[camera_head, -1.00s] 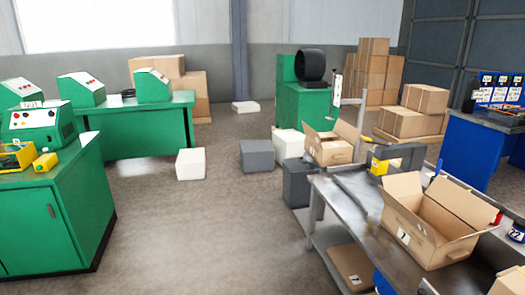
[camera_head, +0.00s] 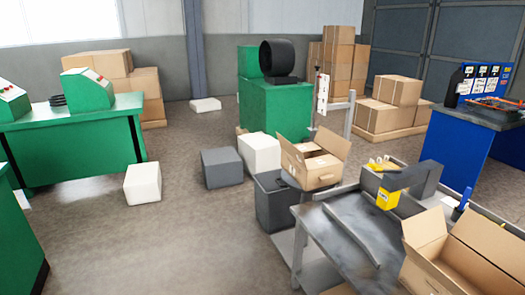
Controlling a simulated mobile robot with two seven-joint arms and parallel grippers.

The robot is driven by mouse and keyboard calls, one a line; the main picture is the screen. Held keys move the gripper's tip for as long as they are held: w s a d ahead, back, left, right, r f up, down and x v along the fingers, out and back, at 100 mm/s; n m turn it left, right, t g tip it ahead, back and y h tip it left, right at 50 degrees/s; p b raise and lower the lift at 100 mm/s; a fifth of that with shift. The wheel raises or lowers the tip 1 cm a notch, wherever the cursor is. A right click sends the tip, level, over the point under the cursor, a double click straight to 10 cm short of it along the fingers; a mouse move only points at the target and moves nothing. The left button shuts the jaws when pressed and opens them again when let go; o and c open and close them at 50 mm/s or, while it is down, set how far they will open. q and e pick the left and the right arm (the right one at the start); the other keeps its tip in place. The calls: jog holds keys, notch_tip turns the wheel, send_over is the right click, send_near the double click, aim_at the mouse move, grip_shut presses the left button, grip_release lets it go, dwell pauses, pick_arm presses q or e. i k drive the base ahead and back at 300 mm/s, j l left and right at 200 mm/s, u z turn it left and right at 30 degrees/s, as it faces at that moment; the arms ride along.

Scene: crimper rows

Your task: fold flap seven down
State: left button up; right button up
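An open cardboard box (camera_head: 475,262) stands on the grey metal table (camera_head: 323,238) at the lower right, its flaps spread up and outward and its right part cut off by the picture edge. No flap numbered seven can be made out. Neither of my grippers is in view.
A black and yellow device (camera_head: 402,184) stands on the table between the boxes. A dark bin (camera_head: 274,202), a white block (camera_head: 260,153) and a grey block (camera_head: 222,168) stand beside the table. The floor at the lower left of the table is clear.

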aim_at(291, 150)
jog(key=i+j+z, duration=0.15)
jog(key=i, duration=0.15)
jog(key=i+j+z, duration=0.1)
jog(key=i+j+u, duration=0.1)
jog(key=i+j, duration=0.95)
jog(key=i, duration=0.6)
jog(key=i+j+u, duration=0.1)
jog(key=i, duration=0.65)
